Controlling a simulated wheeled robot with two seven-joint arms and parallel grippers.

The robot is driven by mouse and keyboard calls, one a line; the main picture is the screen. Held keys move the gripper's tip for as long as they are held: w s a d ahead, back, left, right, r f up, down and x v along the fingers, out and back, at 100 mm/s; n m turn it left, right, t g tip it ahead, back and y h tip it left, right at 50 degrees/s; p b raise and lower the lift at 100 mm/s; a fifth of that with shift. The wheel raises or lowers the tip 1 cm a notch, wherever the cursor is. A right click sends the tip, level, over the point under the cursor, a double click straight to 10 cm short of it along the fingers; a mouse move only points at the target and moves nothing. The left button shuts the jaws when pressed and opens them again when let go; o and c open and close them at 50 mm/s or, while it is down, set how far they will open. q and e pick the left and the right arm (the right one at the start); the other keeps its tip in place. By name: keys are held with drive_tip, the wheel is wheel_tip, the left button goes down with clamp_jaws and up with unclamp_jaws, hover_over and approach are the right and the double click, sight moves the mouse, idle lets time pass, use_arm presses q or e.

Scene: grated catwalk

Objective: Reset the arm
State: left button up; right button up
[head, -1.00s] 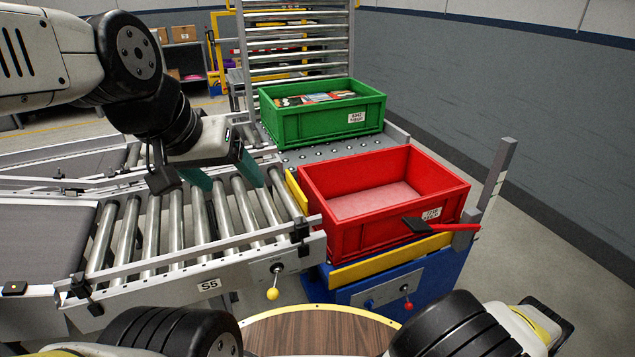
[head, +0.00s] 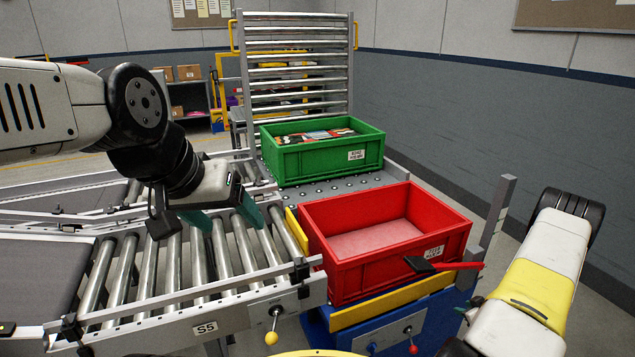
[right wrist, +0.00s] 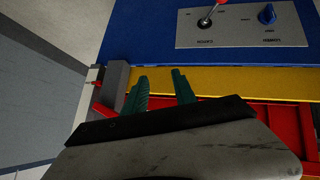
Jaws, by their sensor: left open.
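My left gripper (head: 226,218) is open and empty, hanging above the metal rollers of the left conveyor in the head view. I cannot tell how far away these are.
A red bin (head: 385,268), with no separate items visible inside, stands at the near end of the line. A green bin (head: 315,158) with packages sits behind it. A red lever with a black end (head: 440,265) crosses the red bin's front. A grey post (head: 499,215) rises at right.

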drive_tip(key=w+a+r+m+h, duration=0.1)
drive_tip(key=w+r, duration=0.2)
drive_tip(key=r, duration=0.8)
drive_tip(key=w+a+r+h, duration=0.1)
drive_tip(key=w+r, duration=0.3)
drive_tip(key=r, duration=0.7)
drive_tip(key=s+a+r+m+g, duration=0.1)
drive_tip(key=s+a+r, duration=0.1)
drive_tip(key=a+r, duration=0.5)
drive_tip(key=s+a+r+m, duration=0.1)
drive_tip(key=a+r, duration=0.1)
drive_tip(key=r, duration=0.9)
drive_tip(key=s+a+r+m+g+y, duration=0.1)
drive_tip(key=s+a+r, duration=0.5)
drive_tip(key=s+a, duration=0.3)
drive_tip(key=s+a+r+m+y, duration=0.1)
drive_tip(key=s+a+r, duration=0.6)
drive_tip(key=s+a, duration=0.25)
drive_tip(key=s+a+g+y, duration=0.1)
drive_tip(key=s+a, duration=0.4)
drive_tip(key=s, duration=0.5)
drive_tip(key=shift+s+a+r+n+y, duration=0.15)
drive_tip(key=shift+s+n+y, duration=0.15)
drive_tip(key=shift+s+y, duration=0.1)
drive_tip(key=shift+w, duration=0.1)
